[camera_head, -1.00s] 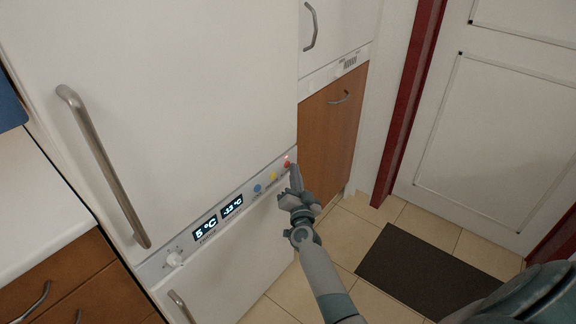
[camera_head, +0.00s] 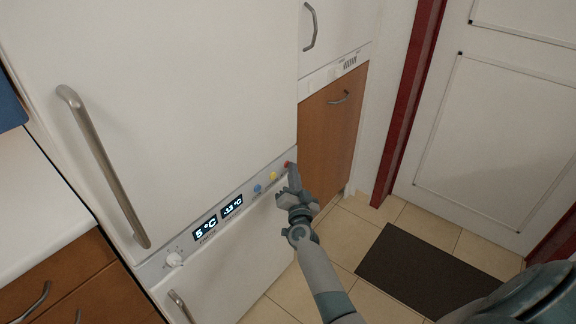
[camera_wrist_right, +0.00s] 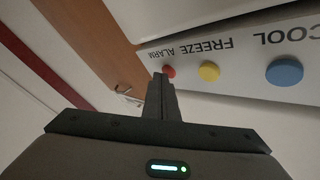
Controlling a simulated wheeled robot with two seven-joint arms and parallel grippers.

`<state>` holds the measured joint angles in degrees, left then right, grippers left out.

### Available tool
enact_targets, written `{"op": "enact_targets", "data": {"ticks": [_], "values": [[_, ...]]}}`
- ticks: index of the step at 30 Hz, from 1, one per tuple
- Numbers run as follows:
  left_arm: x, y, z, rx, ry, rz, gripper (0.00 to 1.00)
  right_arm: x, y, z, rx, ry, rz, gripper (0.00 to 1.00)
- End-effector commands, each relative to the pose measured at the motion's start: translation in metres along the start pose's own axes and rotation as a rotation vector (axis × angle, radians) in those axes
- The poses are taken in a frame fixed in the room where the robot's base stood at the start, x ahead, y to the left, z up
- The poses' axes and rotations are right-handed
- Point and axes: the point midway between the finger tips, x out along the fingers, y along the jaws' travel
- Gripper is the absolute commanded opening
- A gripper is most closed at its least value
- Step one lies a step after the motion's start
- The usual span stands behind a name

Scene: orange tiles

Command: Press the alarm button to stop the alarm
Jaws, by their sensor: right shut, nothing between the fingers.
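The alarm button is the small red one (camera_head: 287,164) at the right end of the fridge's control strip (camera_head: 234,207). It also shows in the right wrist view (camera_wrist_right: 169,71), below the printed word ALARM. My right gripper (camera_head: 294,168) is shut and empty, with its fingertips right at the red button. In the right wrist view the shut fingertips (camera_wrist_right: 161,78) overlap the button's lower left edge; whether they touch it I cannot tell. The button shows no bright glow. My left gripper is not in view.
A yellow button (camera_head: 273,176) and a blue button (camera_head: 257,189) sit left of the red one. The strip also has two lit temperature displays (camera_head: 218,219) and a white knob (camera_head: 174,259). A wooden cabinet door (camera_head: 332,140) stands to the right. A dark mat (camera_head: 424,277) lies on the tiled floor.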

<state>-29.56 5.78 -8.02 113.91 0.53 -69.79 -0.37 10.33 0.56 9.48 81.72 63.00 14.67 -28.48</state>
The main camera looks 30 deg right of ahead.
Motion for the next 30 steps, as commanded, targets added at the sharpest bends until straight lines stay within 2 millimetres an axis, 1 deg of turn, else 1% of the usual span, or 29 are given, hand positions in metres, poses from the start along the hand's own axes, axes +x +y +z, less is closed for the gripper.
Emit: {"op": "enact_targets", "data": {"ticks": [15, 26, 30], "values": [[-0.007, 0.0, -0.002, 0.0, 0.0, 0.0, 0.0, -0.011, 0.007, -0.008, -0.001, -0.001, 0.0, 0.0], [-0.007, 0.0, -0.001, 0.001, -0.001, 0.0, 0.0, -0.011, 0.008, -0.008, 0.0, 0.0, 0.0, 0.0], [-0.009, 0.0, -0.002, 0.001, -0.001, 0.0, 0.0, -0.015, 0.01, -0.011, -0.001, 0.0, 0.0, 0.0]]}}
